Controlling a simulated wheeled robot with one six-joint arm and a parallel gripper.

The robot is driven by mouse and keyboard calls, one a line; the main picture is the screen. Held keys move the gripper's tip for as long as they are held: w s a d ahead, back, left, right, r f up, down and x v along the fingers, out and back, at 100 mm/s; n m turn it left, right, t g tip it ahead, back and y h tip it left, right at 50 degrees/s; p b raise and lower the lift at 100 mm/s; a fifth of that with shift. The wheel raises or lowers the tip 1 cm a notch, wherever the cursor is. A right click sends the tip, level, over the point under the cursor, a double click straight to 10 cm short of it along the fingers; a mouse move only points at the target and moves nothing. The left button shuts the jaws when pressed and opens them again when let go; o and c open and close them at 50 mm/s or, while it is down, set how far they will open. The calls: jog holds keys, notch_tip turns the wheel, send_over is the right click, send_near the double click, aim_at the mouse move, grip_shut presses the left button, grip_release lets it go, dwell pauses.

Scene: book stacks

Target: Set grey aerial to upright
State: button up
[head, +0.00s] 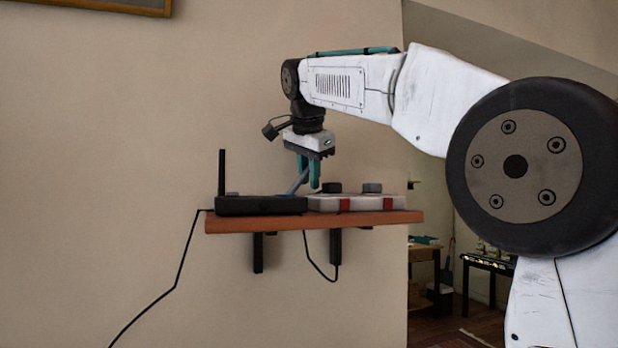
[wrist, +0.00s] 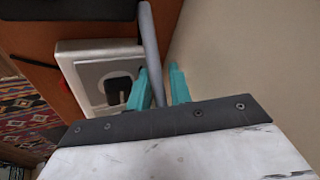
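The grey aerial (head: 299,182) leans to the right from the right end of a black box (head: 260,206) on the shelf. It also shows in the wrist view (wrist: 150,45) as a grey rod running between my fingers. My gripper (head: 309,187) points down from above, with its teal fingers at the aerial's upper part. In the wrist view my gripper (wrist: 158,78) has its fingers apart, one on each side of the aerial, with a visible gap on the right. The aerial's far end is hidden behind my gripper's body in that view.
A black aerial (head: 222,172) stands upright at the box's left end. A pale unit (head: 365,203) with red patches and knobs sits to the right on the wooden shelf (head: 310,221). The wall is close behind; a black cable (head: 178,277) hangs at the left.

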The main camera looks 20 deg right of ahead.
jog(key=shift+w+f, duration=0.1)
jog(key=shift+f, duration=0.15)
jog(key=shift+c, duration=0.2)
grip_shut()
jog(key=shift+r, duration=0.1)
jog(key=h, duration=0.1)
jog(key=a+r+h, duration=0.1)
jog(key=a+n+h, duration=0.1)
jog(key=shift+a+r+h, duration=0.15)
jog(key=shift+r+h, duration=0.1)
jog(key=shift+h, duration=0.15)
jog(key=shift+a+r+n+h, duration=0.2)
jog(key=shift+a+h, duration=0.3)
jog(key=shift+h, duration=0.25)
jog(key=shift+a+r+n+h, duration=0.2)
jog(key=shift+a+h, duration=0.3)
jog(key=shift+h, duration=0.25)
